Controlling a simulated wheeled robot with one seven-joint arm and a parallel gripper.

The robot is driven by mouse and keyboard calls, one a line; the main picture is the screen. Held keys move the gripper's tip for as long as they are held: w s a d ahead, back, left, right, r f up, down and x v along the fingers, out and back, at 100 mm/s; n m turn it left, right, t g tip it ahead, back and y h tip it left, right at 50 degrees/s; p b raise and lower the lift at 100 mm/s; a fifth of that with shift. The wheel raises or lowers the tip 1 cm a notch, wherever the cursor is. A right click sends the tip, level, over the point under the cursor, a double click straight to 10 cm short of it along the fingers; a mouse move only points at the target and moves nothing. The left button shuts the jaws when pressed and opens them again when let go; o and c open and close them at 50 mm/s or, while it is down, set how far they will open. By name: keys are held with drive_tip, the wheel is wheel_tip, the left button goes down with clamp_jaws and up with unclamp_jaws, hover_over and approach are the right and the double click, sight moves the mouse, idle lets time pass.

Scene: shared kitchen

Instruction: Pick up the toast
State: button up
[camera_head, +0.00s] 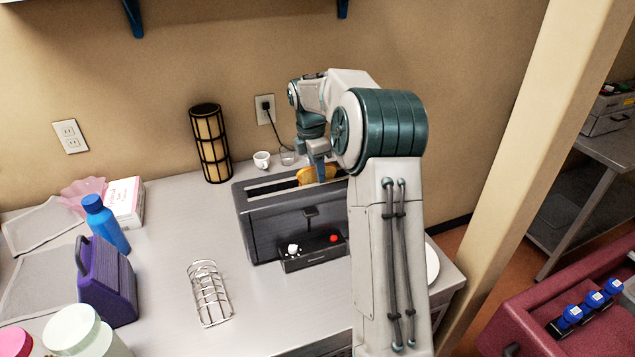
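The toast (306,175) is a golden-brown slice standing in the slot of the dark toaster (262,222), with its top edge showing above the slot. My gripper (318,172) points down at the toaster slot, right at the toast. A finger overlaps the slice in the picture. The far finger is hidden, so I cannot tell whether the gripper is closed on the toast or around it. My arm hides the right end of the toaster.
A wire toast rack (209,294) stands on the counter in front of the toaster. A lantern (211,143), a white cup (262,160) and a glass (287,155) stand behind. A purple box (106,282) and blue bottle (105,225) are at left. A white plate (432,263) is partly hidden.

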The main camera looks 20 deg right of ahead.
clamp_jaws()
